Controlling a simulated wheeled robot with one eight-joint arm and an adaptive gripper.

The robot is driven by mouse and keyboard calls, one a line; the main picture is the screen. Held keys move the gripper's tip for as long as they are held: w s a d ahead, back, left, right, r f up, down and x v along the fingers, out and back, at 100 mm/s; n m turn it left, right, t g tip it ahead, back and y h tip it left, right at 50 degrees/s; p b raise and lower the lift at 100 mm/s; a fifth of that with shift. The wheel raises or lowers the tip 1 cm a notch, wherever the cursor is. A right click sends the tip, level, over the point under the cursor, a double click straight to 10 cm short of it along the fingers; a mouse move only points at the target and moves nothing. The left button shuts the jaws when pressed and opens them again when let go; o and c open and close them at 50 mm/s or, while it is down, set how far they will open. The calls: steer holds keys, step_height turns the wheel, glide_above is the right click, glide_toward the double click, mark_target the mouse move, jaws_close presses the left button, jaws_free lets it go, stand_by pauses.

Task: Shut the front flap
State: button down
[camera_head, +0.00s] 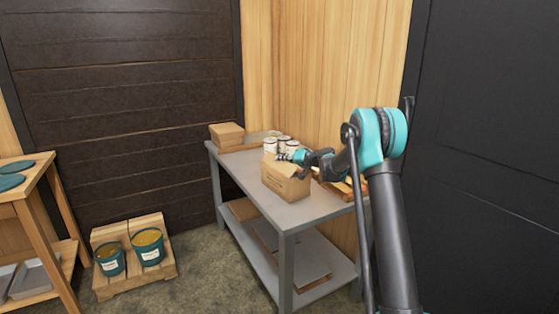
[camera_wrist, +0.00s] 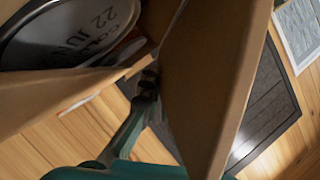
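An open cardboard box (camera_head: 286,188) stands on the grey metal table (camera_head: 310,212). A brown flap (camera_wrist: 212,75) stands out from the box and fills the middle of the wrist view. In that view a round metal can top (camera_wrist: 75,32) with printed lettering shows inside the box, left of the flap. My gripper (camera_head: 297,156) is at the top of the box in the head view. In the wrist view a dark finger of my gripper (camera_wrist: 150,85) is close against the flap's left side. I cannot tell whether it touches. The other finger is hidden, and I see nothing held.
White cans (camera_head: 277,144) and a closed carton (camera_head: 227,134) stand farther back on the table. Wooden-looking items (camera_head: 345,187) lie right of the box. A wooden wall is close behind the table. A pallet (camera_head: 160,270) with two teal buckets stands on the floor.

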steer(key=shift+w+d+f+m, duration=0.15)
steer(key=shift+f+m, duration=0.1)
steer(key=shift+m, duration=0.15)
steer(key=shift+y, duration=0.3)
steer(key=c, duration=1.8)
jaws_free()
steer(key=shift+o, duration=0.2)
steer(key=v, duration=1.2)
steer(key=shift+r, duration=0.1)
steer(key=shift+c, duration=0.2)
